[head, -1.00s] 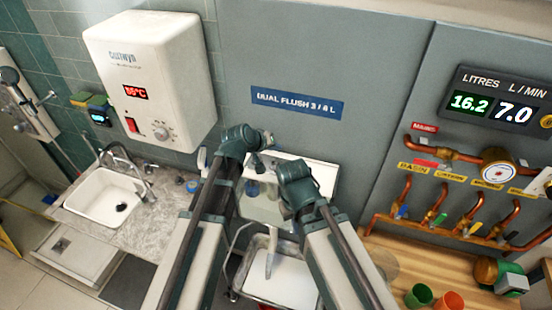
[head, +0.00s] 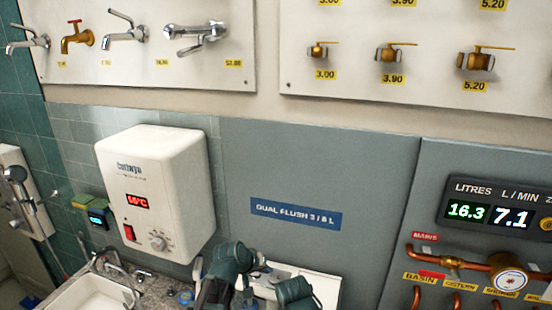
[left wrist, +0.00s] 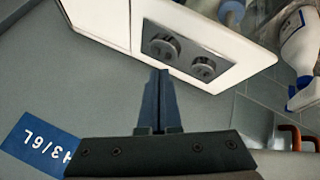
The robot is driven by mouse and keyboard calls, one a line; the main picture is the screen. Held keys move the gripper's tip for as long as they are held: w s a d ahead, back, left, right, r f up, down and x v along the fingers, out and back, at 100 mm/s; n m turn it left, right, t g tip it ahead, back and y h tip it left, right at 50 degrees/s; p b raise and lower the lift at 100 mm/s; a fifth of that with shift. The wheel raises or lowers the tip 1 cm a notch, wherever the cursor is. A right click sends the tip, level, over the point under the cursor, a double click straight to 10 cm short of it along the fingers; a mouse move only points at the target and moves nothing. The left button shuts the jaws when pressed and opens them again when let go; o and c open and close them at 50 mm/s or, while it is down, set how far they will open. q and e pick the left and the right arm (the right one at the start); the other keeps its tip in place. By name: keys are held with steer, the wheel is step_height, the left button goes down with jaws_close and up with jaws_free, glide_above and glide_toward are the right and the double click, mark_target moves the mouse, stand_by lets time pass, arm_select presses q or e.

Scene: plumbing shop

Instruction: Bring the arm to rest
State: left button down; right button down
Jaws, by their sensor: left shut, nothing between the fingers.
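My left gripper (head: 259,262) is at the bottom middle of the head view, in front of the white cistern. Its fingers are mostly hidden there by the dark green wrist. In the left wrist view my left gripper (left wrist: 160,100) is shut, with its two dark fingers together and nothing between them. The fingers point towards the white cistern (left wrist: 110,18) with its grey plate of two round buttons (left wrist: 185,52). I cannot tell whether they touch it. The dark green end of my right arm shows at the bottom of the head view; its fingers are not visible.
A white water heater (head: 155,190) hangs left of my arms, above a basin (head: 90,295). The grey panel bears a blue dual flush sign (head: 295,213). Copper pipes (head: 455,262) and a flow display (head: 495,212) are at right. A spray bottle (left wrist: 303,50) stands near the cistern.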

arm_select(q)
steer(key=s+a+f+m+g+y+b, duration=0.1)
steer(key=s+a+f+g+y, duration=0.15)
steer(key=s+a, duration=0.55)
steer(key=s+a+f+g+y+b, duration=0.1)
steer(key=s+a+f+g+y, duration=0.2)
steer(key=s+a, duration=0.45)
steer(key=s+d+f+m+b, duration=0.2)
steer(key=s+d+f+b, duration=0.1)
steer(key=d+f+b, duration=0.3)
steer(key=s+d+f+m+g+b, duration=0.1)
steer(key=s+d+f+b, duration=0.3)
steer(key=f+b, duration=0.5)
steer(key=d+f+m, duration=0.1)
steer(key=d, duration=0.1)
steer(key=shift+s+d+f, duration=0.15)
steer(key=shift+d+f, duration=0.15)
steer(key=shift+f, duration=0.05)
